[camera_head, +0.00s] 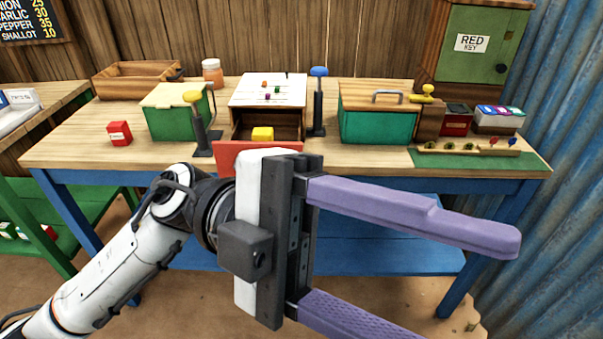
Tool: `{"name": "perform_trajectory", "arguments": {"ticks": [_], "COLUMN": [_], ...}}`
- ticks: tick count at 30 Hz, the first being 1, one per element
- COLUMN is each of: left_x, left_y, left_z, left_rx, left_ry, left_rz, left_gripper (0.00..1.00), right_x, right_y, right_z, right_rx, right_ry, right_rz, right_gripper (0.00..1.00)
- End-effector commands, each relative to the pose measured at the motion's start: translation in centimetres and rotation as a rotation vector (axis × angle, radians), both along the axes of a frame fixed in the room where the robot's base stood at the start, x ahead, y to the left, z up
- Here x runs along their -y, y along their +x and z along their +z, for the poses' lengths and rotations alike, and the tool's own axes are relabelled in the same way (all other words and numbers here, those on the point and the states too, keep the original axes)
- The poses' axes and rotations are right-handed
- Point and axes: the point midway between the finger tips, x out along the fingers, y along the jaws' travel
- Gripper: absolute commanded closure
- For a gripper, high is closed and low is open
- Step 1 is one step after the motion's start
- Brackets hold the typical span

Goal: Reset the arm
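My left arm comes in from the lower left. Its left gripper (425,262) is large in the foreground, in front of the table's near edge. Its two purple fingers point right and stand wide apart, with nothing between them. The lower finger runs out of the bottom of the picture. My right gripper is not in view.
The wooden table (80,150) holds a green box (172,120), a white cabinet (268,91) with its red-fronted drawer open and a yellow block (262,134) inside, blue-knobbed (318,72) and yellow-knobbed (192,97) levers, and a teal box (377,127). Corrugated metal (570,120) stands right.

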Motion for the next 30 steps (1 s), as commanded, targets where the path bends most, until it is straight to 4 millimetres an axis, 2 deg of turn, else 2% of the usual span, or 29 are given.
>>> {"name": "perform_trajectory", "arguments": {"ticks": [1,3,5,6,8,10,12,14,15,19,22,24,27,30], "left_x": [-0.1,-0.9,-2.0,-3.0,-4.6,-6.7,-8.7,-10.4,-11.5,-15.0,-17.4,-18.9,-20.8,-22.2], "left_y": [2.4,6.5,10.4,13.1,16.7,20.1,22.5,23.8,24.4,24.1,22.2,20.0,16.0,12.0], "left_z": [1.0,1.7,1.2,0.2,-2.3,-6.0,-10.3,-14.4,-17.3,-26.7,-33.7,-38.4,-44.2,-48.5], "left_rx": [-0.131,-0.289,-0.428,-0.519,-0.650,-0.785,-0.908,-1.007,-1.069,-1.255,-1.384,-1.471,-1.581,-1.669], "left_ry": [-0.107,-0.236,-0.320,-0.361,-0.400,-0.415,-0.402,-0.374,-0.345,-0.223,-0.097,0.005,0.159,0.301], "left_rz": [0.086,0.229,0.368,0.466,0.616,0.779,0.930,1.051,1.127,1.351,1.495,1.583,1.680,1.745], "left_gripper": [0.43,0.43,0.43,0.43,0.43,0.43,0.43,0.43,0.43,0.43,0.43,0.43,0.43,0.43], "right_x": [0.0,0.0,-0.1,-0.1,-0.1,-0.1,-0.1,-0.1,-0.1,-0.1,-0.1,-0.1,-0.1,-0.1], "right_y": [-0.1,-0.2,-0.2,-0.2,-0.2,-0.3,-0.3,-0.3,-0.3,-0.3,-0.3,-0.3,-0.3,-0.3], "right_z": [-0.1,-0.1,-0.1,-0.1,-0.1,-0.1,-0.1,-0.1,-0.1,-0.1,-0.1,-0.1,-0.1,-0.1], "right_rx": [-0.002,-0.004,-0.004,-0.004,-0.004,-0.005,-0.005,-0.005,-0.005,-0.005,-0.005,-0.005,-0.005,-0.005], "right_ry": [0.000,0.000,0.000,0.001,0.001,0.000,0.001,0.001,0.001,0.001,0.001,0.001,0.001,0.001], "right_rz": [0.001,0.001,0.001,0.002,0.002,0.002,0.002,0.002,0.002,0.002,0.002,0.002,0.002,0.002], "right_gripper": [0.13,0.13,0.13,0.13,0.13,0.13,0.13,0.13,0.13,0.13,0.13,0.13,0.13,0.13]}}
